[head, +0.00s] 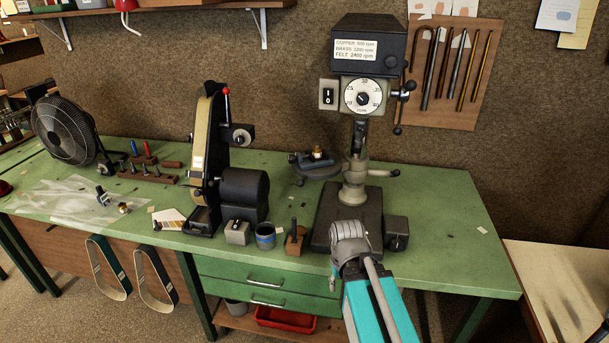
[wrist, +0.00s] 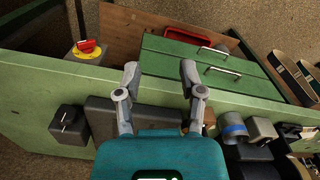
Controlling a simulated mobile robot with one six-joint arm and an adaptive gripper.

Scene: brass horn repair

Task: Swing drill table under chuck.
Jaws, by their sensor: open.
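The drill press stands at the back right of the green bench, with its dark head (head: 368,45) above. The chuck (head: 357,140) hangs below the head. The dark round drill table (head: 303,172) is swung out to the left of the column (head: 352,192), not under the chuck. A small brass piece (head: 317,153) sits on it. A grey clamp lever (head: 382,173) sticks out to the right at the column. My gripper (wrist: 160,70) is open and empty, over the bench's front edge. My arm partly hides the press base (head: 322,225) in the head view.
A belt grinder (head: 207,150) stands left of the table. Green drawers (head: 265,280) are below. The bench's right end is mostly clear.

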